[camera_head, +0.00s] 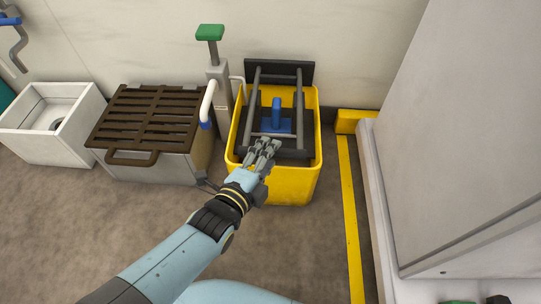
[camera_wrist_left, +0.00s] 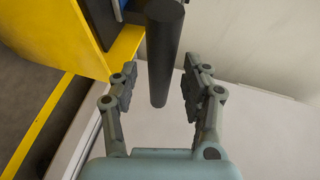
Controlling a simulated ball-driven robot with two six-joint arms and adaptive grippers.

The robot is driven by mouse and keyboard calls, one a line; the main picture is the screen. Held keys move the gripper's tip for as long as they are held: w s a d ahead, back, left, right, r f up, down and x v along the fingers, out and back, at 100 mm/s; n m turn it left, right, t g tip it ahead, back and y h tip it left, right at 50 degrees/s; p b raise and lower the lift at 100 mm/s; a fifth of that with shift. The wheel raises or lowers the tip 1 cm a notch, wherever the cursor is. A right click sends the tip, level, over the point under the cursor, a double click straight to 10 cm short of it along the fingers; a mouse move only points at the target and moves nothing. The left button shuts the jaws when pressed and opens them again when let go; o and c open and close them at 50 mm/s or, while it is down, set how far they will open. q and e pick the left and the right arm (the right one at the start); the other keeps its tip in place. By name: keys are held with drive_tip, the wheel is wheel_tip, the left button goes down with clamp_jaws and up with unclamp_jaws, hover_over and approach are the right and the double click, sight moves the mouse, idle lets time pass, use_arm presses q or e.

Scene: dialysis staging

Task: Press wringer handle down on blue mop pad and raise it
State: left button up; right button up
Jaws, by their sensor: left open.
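A yellow mop bucket (camera_head: 292,186) stands on the floor near the wall, with a dark grey wringer frame (camera_head: 250,97) on it. The blue mop pad (camera_head: 276,124) sits inside this frame. My left gripper (camera_head: 268,145) is over the front of the bucket, at the frame's front crossbar. In the left wrist view my left gripper (camera_wrist_left: 163,90) is open, with its fingers on both sides of a dark round bar (camera_wrist_left: 163,45), which appears to be the wringer handle. Gaps show between bar and fingers. The gripper hides part of the crossbar in the head view.
A brown slatted grate (camera_head: 155,112) on a grey box and a white basin (camera_head: 45,135) stand left of the bucket. A green-topped post (camera_head: 210,33) rises beside it. A white cabinet (camera_head: 455,140) bounds the right, past a yellow floor line (camera_head: 350,215).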

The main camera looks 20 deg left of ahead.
use_arm(q)
drive_tip(key=shift+x, duration=0.85)
clamp_jaws()
